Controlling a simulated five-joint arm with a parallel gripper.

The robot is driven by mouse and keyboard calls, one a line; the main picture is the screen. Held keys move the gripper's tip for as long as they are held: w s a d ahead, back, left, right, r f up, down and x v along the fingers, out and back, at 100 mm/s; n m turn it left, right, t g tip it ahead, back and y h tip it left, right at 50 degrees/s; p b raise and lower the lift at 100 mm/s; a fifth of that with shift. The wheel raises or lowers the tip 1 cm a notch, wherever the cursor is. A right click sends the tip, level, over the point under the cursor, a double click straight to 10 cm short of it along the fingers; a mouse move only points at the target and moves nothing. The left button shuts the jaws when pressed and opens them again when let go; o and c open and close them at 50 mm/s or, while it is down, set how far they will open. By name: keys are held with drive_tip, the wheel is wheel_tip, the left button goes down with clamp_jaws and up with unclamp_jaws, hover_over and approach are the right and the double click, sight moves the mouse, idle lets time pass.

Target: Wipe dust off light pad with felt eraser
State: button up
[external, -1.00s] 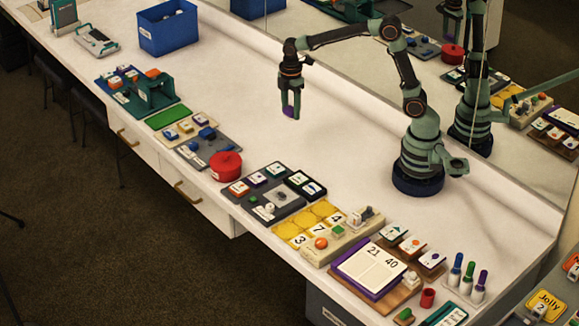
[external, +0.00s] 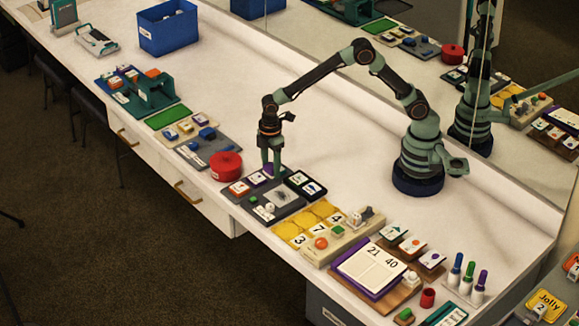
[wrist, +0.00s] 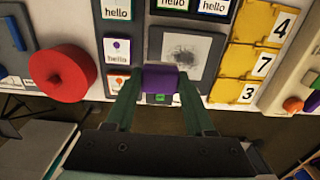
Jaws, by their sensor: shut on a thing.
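My gripper (external: 272,171) is shut on the felt eraser, a small purple block (wrist: 160,77), which shows between the two green fingers in the wrist view. In the external view my gripper is low over the back of the dark grey board, and the fingers hide most of the eraser. The light pad (wrist: 205,48) is a grey square with a dark dust smudge (wrist: 184,52) at its middle. The eraser overlaps the pad's lower left edge in the wrist view. I cannot tell whether it touches the pad.
A round red pot (external: 226,166) stands left of the board. Word cards (wrist: 117,50) lie beside and beyond the pad. Yellow number tiles (external: 307,222) lie to its right.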

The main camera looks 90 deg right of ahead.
sight(272, 188)
drive_tip(key=shift+f, duration=2.4)
drive_tip(key=shift+s+a+f, duration=0.6)
drive_tip(key=shift+s, duration=0.05)
drive_tip(key=shift+s+a, duration=2.4)
drive_tip(key=shift+w+d, duration=2.9)
drive_tip(key=shift+w, duration=0.05)
drive_tip(key=shift+d, duration=0.3)
drive_tip(key=shift+s+a, duration=3)
drive_tip(key=shift+w+d, duration=3.05)
drive_tip(key=shift+s+a+r, duration=0.1)
drive_tip(key=shift+r, duration=4)
